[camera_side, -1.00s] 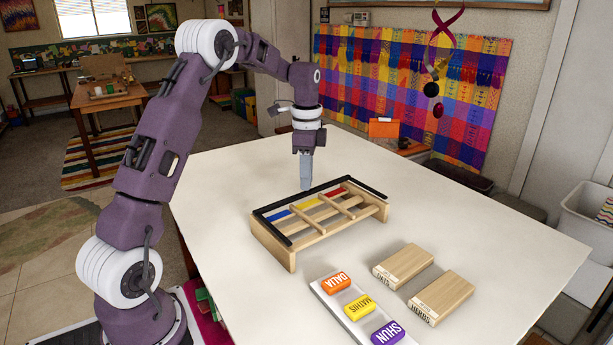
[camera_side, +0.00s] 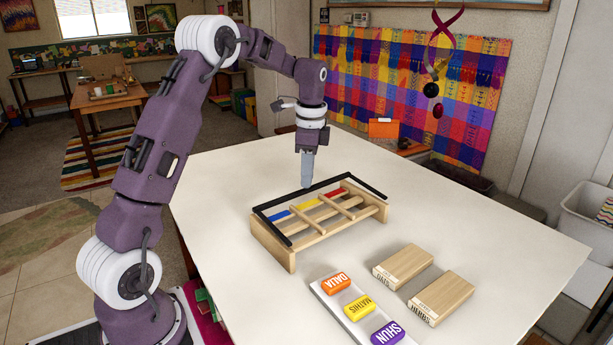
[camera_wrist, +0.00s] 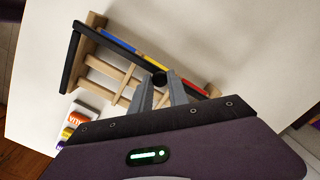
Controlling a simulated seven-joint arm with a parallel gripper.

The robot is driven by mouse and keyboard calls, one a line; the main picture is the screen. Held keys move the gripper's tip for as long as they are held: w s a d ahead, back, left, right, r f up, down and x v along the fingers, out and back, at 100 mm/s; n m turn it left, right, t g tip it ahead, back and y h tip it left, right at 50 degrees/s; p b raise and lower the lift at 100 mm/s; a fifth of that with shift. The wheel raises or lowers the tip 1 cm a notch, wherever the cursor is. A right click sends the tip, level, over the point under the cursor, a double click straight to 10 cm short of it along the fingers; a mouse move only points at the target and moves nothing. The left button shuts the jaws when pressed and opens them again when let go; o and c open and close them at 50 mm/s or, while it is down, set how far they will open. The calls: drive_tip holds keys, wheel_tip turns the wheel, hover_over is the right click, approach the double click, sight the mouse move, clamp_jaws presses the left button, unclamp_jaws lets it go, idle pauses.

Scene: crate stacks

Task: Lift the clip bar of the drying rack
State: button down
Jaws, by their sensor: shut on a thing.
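The wooden drying rack (camera_side: 375,214) stands on the white table, with slats and a blue, yellow and red strip across it. Its black U-shaped clip bar (camera_side: 272,228) runs along the far side and down both ends. The bar looks only slightly above the frame at the far side. My gripper (camera_side: 307,186) points down at the middle of the bar's far side. In the wrist view my gripper (camera_wrist: 159,84) is shut on a round black part of the clip bar (camera_wrist: 71,60). The fingers hide part of the rack (camera_wrist: 97,20) there.
A white strip with orange (camera_side: 339,282), yellow (camera_side: 359,307) and purple (camera_side: 387,333) name tags lies in front of the rack. Two wooden blocks (camera_side: 403,265) (camera_side: 441,298) lie at front right. The table is clear behind and right of the rack.

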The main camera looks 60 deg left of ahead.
drive_tip(key=d+r+y, duration=0.3)
drive_tip(key=d+y, duration=0.3)
drive_tip(key=d, duration=0.3)
drive_tip(key=w+d+r+g+y, duration=0.1)
drive_tip(key=d+r+y, duration=0.3)
drive_tip(key=d+y, duration=0.3)
drive_tip(key=shift+d, duration=1.25)
idle(0.3)
drive_tip(key=c, duration=1.3)
unclamp_jaws()
drive_tip(key=shift+w, duration=0.1)
drive_tip(key=shift+o, duration=0.2)
drive_tip(key=shift+a+r, duration=0.1)
